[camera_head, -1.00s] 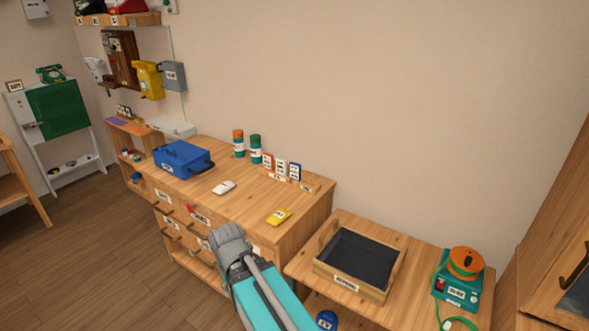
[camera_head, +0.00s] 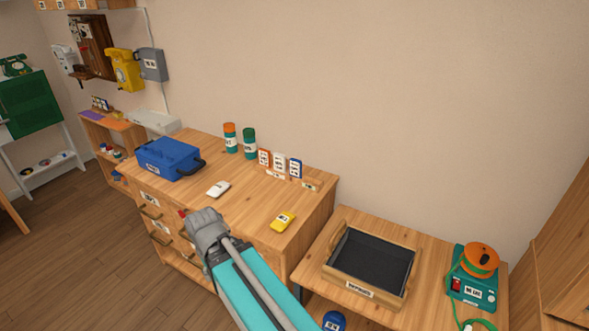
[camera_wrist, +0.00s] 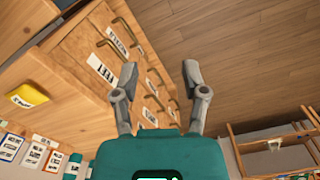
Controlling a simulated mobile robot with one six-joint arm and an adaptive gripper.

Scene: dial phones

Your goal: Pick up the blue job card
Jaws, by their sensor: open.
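The blue job card (camera_head: 295,168) stands upright at the back right of the drawer bench top, at the right end of a row with a white card (camera_head: 279,163) and an orange-red card (camera_head: 264,158). In the wrist view the blue-edged card (camera_wrist: 10,147) is at the lower left edge. My gripper (camera_wrist: 160,75) is open and empty, in front of the bench's drawer fronts and apart from the cards.
On the bench are a blue toolbox (camera_head: 168,158), a white handset-like object (camera_head: 218,189), a yellow object (camera_head: 284,221) and two canisters (camera_head: 230,138). A wooden tray (camera_head: 328,270) and a teal reel device (camera_head: 473,287) stand on the lower right table. Drawer handles (camera_wrist: 130,32) stick out near my gripper.

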